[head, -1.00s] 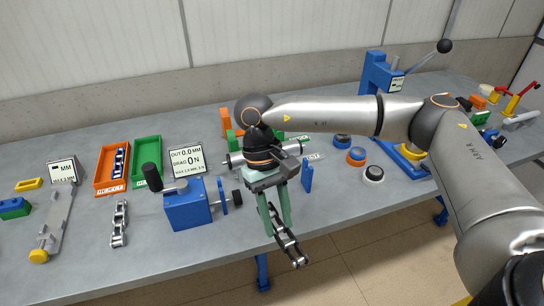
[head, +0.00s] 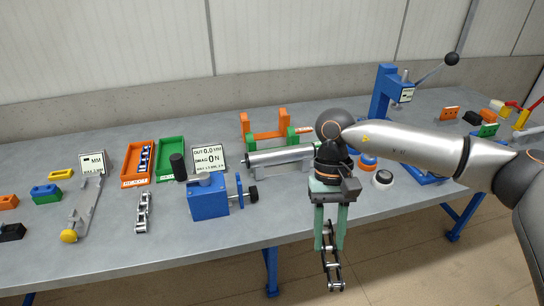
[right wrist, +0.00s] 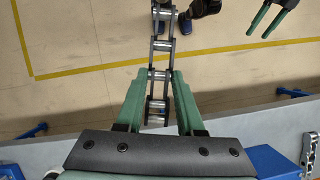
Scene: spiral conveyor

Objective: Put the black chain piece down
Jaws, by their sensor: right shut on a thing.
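The black chain piece (head: 332,270) has dark plates and silver rollers. It hangs from my right gripper (head: 330,246), which is shut on it at the front edge of the bench (head: 290,226). Its lower end hangs free, with floor behind it in the head view. In the right wrist view the chain (right wrist: 161,45) runs between the green fingers (right wrist: 158,74) and out past their tips. My left gripper (right wrist: 261,30) shows at the top right of that view, open and empty, over the floor. It is outside the head view.
A silver chain piece (head: 142,214) lies on the bench, left of the blue vise (head: 207,200). An orange tray (head: 128,172) holds another chain, beside a green tray (head: 171,150). A metal roller (head: 275,156) lies behind my right gripper. Bare bench shows left of the gripper.

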